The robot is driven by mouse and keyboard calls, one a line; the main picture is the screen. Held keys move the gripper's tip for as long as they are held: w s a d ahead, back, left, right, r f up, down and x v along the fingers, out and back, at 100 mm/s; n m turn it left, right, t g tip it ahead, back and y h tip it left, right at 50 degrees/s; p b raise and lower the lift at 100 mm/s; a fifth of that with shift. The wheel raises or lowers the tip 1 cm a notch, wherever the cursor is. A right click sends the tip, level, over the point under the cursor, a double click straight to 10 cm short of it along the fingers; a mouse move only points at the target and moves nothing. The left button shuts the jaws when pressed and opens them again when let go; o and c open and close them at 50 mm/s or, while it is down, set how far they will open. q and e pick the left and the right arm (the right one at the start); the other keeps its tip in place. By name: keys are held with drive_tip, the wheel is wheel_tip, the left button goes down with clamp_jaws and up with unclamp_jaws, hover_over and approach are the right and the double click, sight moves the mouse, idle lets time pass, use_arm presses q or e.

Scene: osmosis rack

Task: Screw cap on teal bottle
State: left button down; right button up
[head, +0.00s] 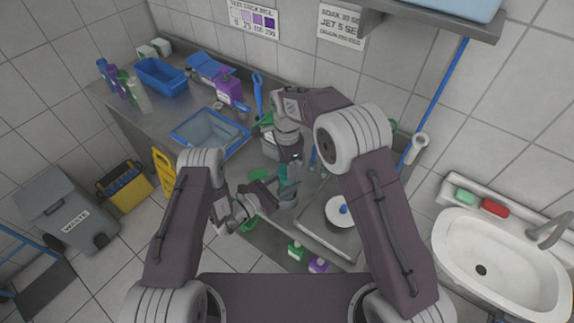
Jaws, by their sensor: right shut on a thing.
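The teal bottle (287,185) stands upright near the front of the steel counter, between my two arms. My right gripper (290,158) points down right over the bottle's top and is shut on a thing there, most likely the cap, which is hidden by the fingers. My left gripper (274,191) comes in low from the left at the bottle's side. Its fingers are too small and dark to tell whether they grip the bottle or stand open beside it.
A round white item with a blue knob (340,211) lies right of the bottle.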

drive_tip(key=o, duration=1.6)
use_arm(q)
drive_tip(key=shift+c, duration=2.3)
unclamp_jaws()
use_arm(e)
wheel_tip(320, 180, up, 12)
use_arm(q)
drive_tip(key=shift+a, duration=0.1)
drive_tip(key=b+v, duration=0.3)
drive_tip(key=v, duration=0.5)
drive_tip(key=shift+a+f, duration=0.15)
drive_tip(key=shift+s+a, duration=0.2)
drive_tip(key=shift+s, duration=0.1)
use_arm(e)
wheel_tip(320, 180, down, 3)
drive_tip(key=shift+r, duration=0.1)
